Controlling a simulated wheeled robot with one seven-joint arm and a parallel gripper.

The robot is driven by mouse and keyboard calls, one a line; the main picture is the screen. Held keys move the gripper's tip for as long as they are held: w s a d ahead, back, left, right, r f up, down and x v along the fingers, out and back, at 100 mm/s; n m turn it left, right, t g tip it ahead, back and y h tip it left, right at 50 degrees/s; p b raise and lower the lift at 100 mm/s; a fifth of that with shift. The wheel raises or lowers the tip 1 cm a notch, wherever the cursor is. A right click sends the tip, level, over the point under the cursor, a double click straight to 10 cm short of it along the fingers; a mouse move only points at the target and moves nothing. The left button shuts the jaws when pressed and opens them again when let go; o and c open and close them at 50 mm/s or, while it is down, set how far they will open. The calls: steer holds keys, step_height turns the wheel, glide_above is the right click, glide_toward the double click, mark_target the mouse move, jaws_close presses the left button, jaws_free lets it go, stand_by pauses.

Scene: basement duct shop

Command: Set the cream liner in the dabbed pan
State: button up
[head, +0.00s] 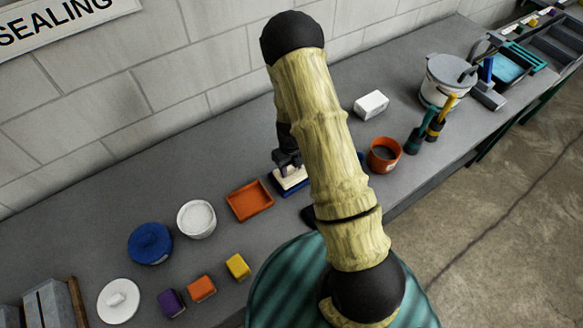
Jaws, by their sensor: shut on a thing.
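My gripper (288,163) is shut on the cream liner (293,177), a small pale block, left of my arm near the middle of the head view. The liner is over or in a dark blue pan (283,188); I cannot tell whether it touches the pan's floor. My arm hides the pan's right part. An empty-looking orange pan (249,201) lies just left of it. Another bit of blue (362,158) shows on the arm's right side, mostly hidden. I see no dab clearly in any pan.
A white tub (196,219), a blue tub (150,243) and a white lid (119,301) stand left. Purple, orange and yellow blocks (237,266) line the front. Right are an orange pot (383,155), a white block (371,104), brushes (436,127) and a grey-lidded pot (447,83).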

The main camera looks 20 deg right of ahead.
steer(key=shift+f, duration=0.8)
steer(key=shift+f, duration=0.15)
steer(key=o, duration=1)
step_height(320, 180, up, 12)
steer(key=b, duration=0.2)
steer(key=shift+r+b, duration=0.2)
steer(key=shift+b, duration=0.2)
